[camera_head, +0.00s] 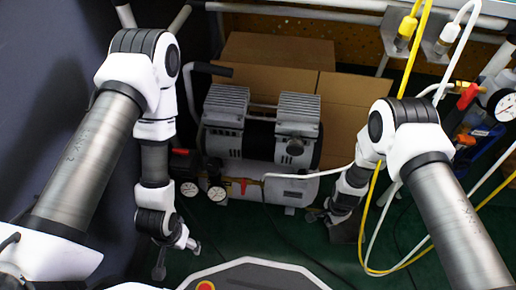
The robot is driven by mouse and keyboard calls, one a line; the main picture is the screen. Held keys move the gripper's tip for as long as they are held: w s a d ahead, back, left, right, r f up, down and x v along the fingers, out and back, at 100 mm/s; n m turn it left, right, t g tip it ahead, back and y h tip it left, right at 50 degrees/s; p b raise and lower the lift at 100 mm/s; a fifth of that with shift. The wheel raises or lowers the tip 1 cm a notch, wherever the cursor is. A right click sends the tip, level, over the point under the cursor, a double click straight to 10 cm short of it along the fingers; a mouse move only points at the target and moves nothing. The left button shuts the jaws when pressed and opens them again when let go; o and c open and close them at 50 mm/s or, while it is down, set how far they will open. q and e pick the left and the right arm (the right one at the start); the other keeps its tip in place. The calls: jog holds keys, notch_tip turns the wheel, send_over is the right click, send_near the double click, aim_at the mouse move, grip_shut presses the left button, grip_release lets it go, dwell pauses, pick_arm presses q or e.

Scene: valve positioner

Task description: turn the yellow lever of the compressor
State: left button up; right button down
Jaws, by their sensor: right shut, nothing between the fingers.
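The compressor (226,104) stands on the dark green floor, with two grey finned heads and a pale tank below. A small red-orange handle (243,184) sits on its front, beside two round gauges; I cannot make out a clearly yellow lever. My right gripper (316,215) is shut and empty, low by the right front end of the compressor and to the right of the handle. Its fingers are dark and small against the floor. My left gripper (176,258) is low on the left, in front of and below the gauges, with its fingers apart and nothing between them.
Cardboard boxes (275,52) stand behind the compressor. A white hose runs from its front toward my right arm. Yellow and white hoses (418,45) hang and loop on the right. A gauge (504,105) with red-handled fittings is at far right. Floor before the compressor is mostly clear.

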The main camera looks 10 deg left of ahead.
jog(key=shift+d, duration=0.1)
jog(key=shift+d, duration=0.5)
